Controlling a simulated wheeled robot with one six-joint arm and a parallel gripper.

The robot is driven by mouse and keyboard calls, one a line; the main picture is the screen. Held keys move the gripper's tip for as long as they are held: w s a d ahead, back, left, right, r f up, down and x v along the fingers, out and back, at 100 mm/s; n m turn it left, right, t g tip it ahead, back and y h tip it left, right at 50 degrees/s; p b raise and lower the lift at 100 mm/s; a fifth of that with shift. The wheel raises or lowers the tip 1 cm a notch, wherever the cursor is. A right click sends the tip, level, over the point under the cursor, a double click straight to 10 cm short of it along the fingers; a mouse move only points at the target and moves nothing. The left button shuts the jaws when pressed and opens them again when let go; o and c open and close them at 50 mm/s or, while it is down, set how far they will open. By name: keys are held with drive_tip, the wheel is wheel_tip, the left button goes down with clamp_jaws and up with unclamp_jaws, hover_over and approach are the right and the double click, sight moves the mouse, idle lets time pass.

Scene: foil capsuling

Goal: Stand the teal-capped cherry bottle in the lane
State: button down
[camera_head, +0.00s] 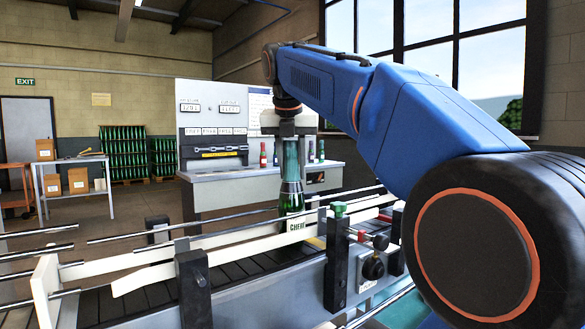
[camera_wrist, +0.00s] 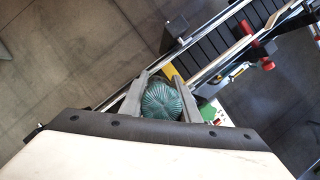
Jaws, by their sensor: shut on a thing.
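The teal-capped cherry bottle (camera_head: 291,192) is green glass, upright, with a pale label reading "CHER" near its lower end. My gripper (camera_head: 290,133) is shut on its upper part, one finger on each side. In the wrist view the bottle's ribbed teal top (camera_wrist: 161,102) sits between the two fingers of my gripper (camera_wrist: 162,98). The lane (camera_head: 235,270) is a dark slatted conveyor between pale guide rails; it also shows in the wrist view (camera_wrist: 217,42). The bottle's lower end is at the lane's rails; whether its base touches the belt I cannot tell.
Black rail brackets (camera_head: 193,283) rise at the near side. A grey machine (camera_head: 222,135) with several bottles on its counter stands behind. A work table (camera_head: 75,180) is at far left.

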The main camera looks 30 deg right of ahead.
drive_tip(key=shift+f, duration=0.3)
drive_tip(key=c, duration=1.3)
unclamp_jaws()
drive_tip(key=shift+o, duration=0.2)
drive_tip(key=v, duration=1.7)
drive_tip(key=shift+s+a+r, duration=0.1)
drive_tip(key=shift+s, duration=0.15)
